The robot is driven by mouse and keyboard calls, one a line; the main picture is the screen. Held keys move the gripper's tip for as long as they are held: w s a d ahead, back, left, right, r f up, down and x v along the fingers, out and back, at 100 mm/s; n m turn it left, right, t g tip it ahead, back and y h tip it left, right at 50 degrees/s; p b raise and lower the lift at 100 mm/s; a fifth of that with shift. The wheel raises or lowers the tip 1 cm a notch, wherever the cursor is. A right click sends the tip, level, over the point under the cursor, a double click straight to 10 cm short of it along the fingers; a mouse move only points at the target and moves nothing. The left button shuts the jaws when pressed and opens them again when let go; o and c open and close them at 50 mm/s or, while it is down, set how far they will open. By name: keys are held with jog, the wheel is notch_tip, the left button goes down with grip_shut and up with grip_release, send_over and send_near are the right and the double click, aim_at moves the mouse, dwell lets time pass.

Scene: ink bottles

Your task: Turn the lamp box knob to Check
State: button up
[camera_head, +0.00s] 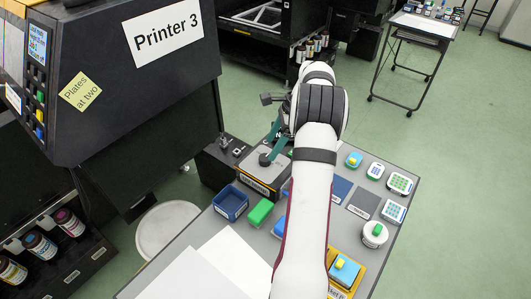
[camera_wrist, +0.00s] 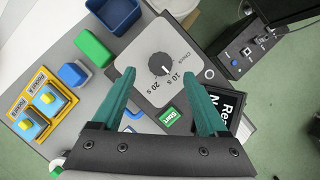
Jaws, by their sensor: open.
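The lamp box (camera_wrist: 143,68) has a light grey top with a dark round knob (camera_wrist: 159,70) and the printed words Check, 10 s and 20 s. The knob's pale mark appears to face the 10 s side, not Check, though it is small. A green Start button (camera_wrist: 170,116) sits on the same box. My gripper (camera_wrist: 159,75) is open, its teal fingers on either side of the knob in the wrist view; whether they touch it I cannot tell. In the head view my gripper (camera_head: 273,147) is over the lamp box (camera_head: 254,186), partly hidden by my arm.
A blue tray (camera_head: 230,203) and a green block (camera_head: 260,212) stand left of my arm on the grey table. A black printer (camera_head: 130,90) rises at the left. Small stamps and a white jar (camera_head: 375,236) stand to the right. White sheets (camera_head: 228,262) lie at the front.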

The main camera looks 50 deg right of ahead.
aim_at(265, 157)
jog(key=x, duration=0.5)
jog(key=shift+r, duration=0.1)
grip_shut()
